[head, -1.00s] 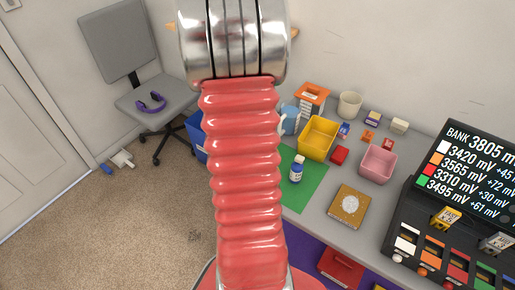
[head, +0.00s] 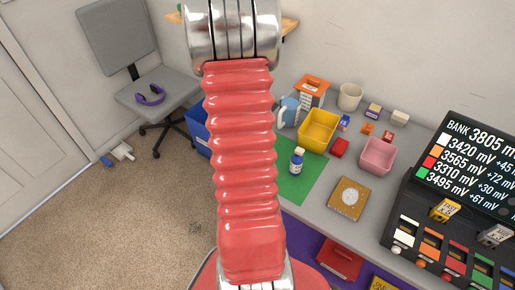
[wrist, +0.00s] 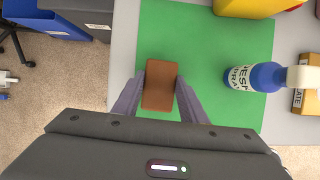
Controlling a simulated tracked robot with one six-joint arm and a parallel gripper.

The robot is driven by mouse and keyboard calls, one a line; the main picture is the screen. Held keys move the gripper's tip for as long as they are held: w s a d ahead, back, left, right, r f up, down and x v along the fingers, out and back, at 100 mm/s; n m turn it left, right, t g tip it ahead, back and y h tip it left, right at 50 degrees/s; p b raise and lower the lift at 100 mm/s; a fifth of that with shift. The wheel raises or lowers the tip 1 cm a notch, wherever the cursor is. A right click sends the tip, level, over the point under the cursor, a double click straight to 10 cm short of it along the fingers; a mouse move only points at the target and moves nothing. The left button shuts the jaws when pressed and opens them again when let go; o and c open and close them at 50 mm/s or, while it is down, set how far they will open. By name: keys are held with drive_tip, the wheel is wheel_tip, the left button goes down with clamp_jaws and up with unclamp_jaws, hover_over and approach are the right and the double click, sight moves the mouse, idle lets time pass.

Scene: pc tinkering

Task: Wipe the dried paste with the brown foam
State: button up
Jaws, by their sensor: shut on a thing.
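My gripper (wrist: 164,90) is shut on the brown foam (wrist: 160,72), a small brown block between its two fingers in the wrist view. The foam is over the green mat (wrist: 205,50), left of a blue bottle with a white cap (wrist: 266,77); whether it touches the mat I cannot tell. In the head view a brown square plate (head: 338,207) lies on the grey table, with a pale, speckled round patch of dried paste (head: 350,197) on its top. The gripper and foam do not show in the head view.
A yellow bin (head: 318,131) and a pink bin (head: 378,156) stand beyond the plate. A black device with a lit display (head: 470,160) is on the right. The bottle (head: 297,162) stands on the mat's right part. Bare table lies around the plate.

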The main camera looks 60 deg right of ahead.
drive_tip(key=shift+f, duration=0.4)
drive_tip(key=o, duration=1)
drive_tip(key=shift+f, duration=0.1)
drive_tip(key=shift+c, duration=0.3)
drive_tip(key=c, duration=1.2)
drive_tip(key=shift+o, duration=0.2)
drive_tip(key=shift+r, duration=4.1)
